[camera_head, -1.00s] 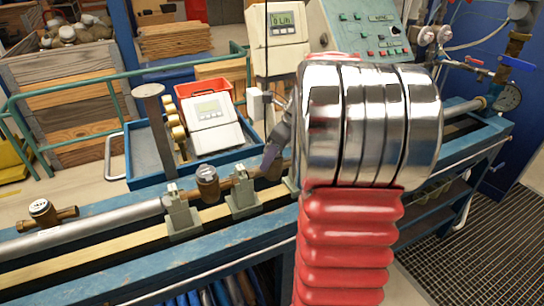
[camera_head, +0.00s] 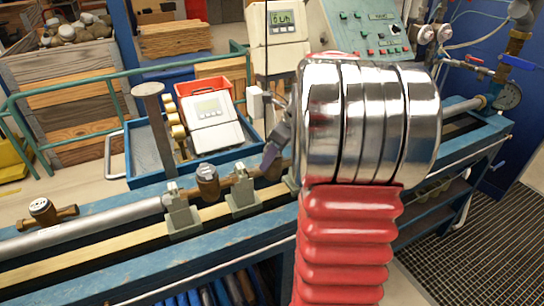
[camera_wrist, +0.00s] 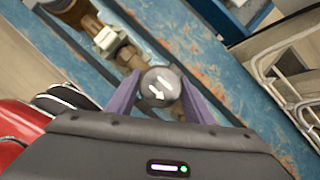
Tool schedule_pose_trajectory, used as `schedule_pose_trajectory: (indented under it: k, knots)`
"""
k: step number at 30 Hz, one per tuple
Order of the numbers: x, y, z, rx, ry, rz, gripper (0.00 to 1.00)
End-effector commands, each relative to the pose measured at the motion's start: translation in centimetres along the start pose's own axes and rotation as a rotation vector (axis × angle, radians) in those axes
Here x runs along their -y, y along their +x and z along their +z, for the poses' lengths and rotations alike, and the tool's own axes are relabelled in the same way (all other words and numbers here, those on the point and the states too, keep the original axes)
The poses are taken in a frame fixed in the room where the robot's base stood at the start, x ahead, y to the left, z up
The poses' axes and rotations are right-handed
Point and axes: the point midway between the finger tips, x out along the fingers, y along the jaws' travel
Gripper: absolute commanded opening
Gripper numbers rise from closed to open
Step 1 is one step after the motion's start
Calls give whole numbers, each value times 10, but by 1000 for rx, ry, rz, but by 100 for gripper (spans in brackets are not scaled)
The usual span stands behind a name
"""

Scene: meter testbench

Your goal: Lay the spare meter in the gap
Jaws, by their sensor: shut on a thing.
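My gripper (camera_wrist: 152,92) is shut on a meter with a round grey cap (camera_wrist: 160,86) bearing white marks. In the head view my gripper (camera_head: 270,156) is low over the bench, with its fingers at that meter (camera_head: 270,172), partly hidden by my arm. The held meter appears in line with the brass fittings beside a grey clamp (camera_head: 243,198). Another brass meter (camera_head: 207,181) stands in the row to the left, by a second clamp (camera_head: 181,213). A third brass meter with a pale face (camera_head: 42,211) lies at the far left by the grey pipe (camera_head: 90,228).
A white panel meter (camera_head: 280,40) and a green control box (camera_head: 350,38) stand behind. The blue bench rail (camera_head: 215,257) runs along the front.

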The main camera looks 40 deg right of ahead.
Motion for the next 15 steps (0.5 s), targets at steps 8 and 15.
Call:
schedule_pose_trajectory:
  k: [8,15]
  knots:
    - [0,1,0,2,0,-2,1]
    - [0,1,0,1,0,-2,55]
